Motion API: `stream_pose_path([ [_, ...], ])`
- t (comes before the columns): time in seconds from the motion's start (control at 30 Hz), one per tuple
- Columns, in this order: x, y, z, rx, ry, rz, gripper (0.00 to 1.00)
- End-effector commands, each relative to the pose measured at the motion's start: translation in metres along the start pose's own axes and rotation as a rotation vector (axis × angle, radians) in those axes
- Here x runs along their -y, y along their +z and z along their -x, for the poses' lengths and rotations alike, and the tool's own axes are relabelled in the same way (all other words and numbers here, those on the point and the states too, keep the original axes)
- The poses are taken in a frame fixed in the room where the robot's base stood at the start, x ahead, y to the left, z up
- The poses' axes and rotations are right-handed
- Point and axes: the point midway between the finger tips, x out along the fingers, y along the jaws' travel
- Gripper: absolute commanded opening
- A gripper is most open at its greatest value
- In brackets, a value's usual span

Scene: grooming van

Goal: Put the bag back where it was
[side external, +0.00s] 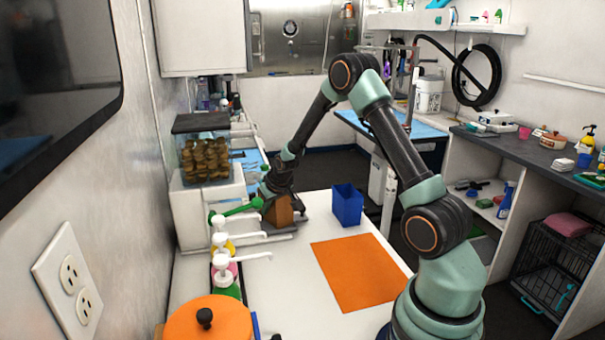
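A small brown block-like thing (279,213), which may be the bag, stands upright at the far left of the white counter (285,275). My gripper (272,193) is right at it, reaching down from the upper right. The fingertips are small, dark and partly hidden, so I cannot tell whether they are closed on the brown thing or only beside it. An open-topped blue container (347,205) stands to the right of it on the counter. An orange mat (360,272) lies flat in front of the blue container.
White-topped pump bottles (222,258) line the left side, with a green bone-shaped thing (236,210) behind them. An orange lidded pot (209,322) stands at the near left. A clear container of brown treats (205,158) stands on a white box at the back left. The counter around the mat is clear.

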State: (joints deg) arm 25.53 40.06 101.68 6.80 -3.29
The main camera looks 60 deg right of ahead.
Motion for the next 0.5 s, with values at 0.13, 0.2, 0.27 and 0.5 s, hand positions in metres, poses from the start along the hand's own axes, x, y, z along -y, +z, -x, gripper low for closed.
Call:
stream_pose_path([
  [0.13,0.0,-0.007,0.01,-0.003,0.0,0.0,0.0],
  [0.2,-0.001,-0.013,0.019,-0.004,0.0,0.0,0.0],
  [0.27,-0.001,-0.019,0.029,-0.007,0.0,0.0,0.0],
  [0.5,-0.003,-0.056,0.088,-0.009,0.001,0.0,0.0],
])
